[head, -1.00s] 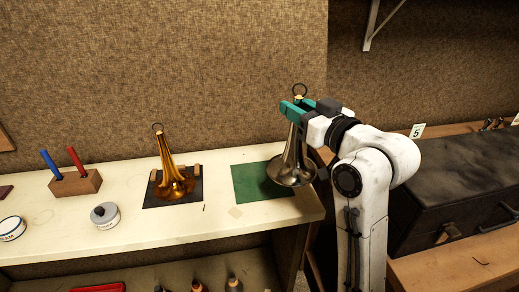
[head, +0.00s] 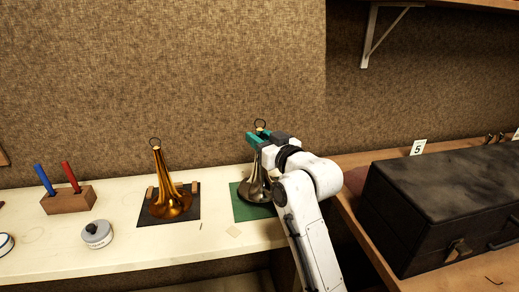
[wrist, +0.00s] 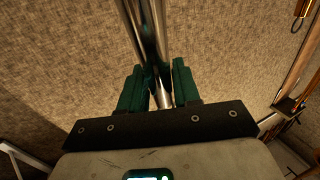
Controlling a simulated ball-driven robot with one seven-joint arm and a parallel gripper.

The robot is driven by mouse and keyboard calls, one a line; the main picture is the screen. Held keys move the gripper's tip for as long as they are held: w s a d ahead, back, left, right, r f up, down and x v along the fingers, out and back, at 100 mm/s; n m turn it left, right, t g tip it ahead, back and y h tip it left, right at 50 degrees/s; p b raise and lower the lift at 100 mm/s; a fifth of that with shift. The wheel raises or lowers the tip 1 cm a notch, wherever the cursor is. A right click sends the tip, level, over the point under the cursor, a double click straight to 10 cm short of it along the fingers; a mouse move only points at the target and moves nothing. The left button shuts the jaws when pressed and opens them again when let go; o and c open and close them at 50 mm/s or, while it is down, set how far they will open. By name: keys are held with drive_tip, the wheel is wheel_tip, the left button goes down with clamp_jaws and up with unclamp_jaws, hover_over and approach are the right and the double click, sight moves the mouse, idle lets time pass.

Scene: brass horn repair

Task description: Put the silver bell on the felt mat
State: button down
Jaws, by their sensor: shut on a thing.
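The silver bell (head: 254,190) is upright over the green felt mat (head: 240,206) in the head view. Its wide rim is low, at the mat; I cannot tell whether it touches the felt. My gripper (head: 255,139) has green fingers shut on the bell's narrow upper stem, just below the ring at its top. In the wrist view the shiny stem (wrist: 155,60) runs between my green fingers (wrist: 160,92). My arm hides part of the bell's right side and the mat's right part.
A brass bell (head: 167,195) stands on a dark mat (head: 190,217) to the left. A wooden block (head: 68,200) with a blue and a red tool and a round tin (head: 97,234) are farther left. A black case (head: 440,200) lies on the right bench.

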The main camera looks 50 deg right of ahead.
drive_tip(key=shift+w+f, duration=0.1)
drive_tip(key=shift+f, duration=1.55)
drive_tip(key=c, duration=0.8)
unclamp_jaws()
drive_tip(key=shift+f, duration=0.15)
drive_tip(key=b+v, duration=0.1)
drive_tip(key=v, duration=1.1)
